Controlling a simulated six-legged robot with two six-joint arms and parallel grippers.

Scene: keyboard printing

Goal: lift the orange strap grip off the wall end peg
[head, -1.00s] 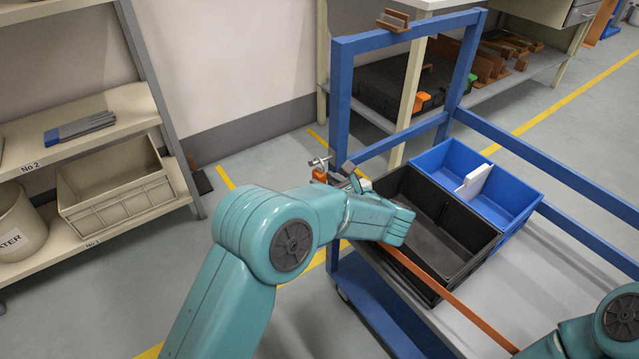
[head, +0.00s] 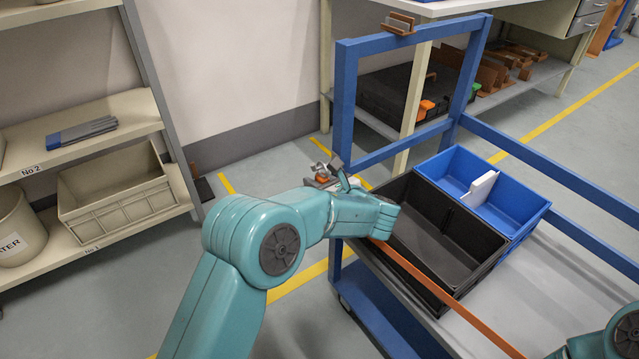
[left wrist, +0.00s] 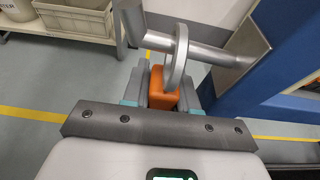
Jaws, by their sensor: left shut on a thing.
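The orange strap grip (left wrist: 158,88) sits between the two fingers of my left gripper (left wrist: 162,96) in the left wrist view. The gripper is shut on it. A grey metal ring (left wrist: 178,50) rises from the grip and appears to loop around the metal peg (left wrist: 222,57). The peg has an upturned end at the left and a plate on a blue post at the right. In the head view my left gripper (head: 334,179) is at the cart's near left corner, by a small orange patch; details there are tiny. My right gripper is out of view.
An orange strip (head: 445,295) runs along the cart's near side. The cart holds a black bin (head: 478,262) and a blue bin (head: 530,218). A blue frame post (head: 345,105) stands behind my gripper. Shelves (head: 100,105) stand at left, with open floor between.

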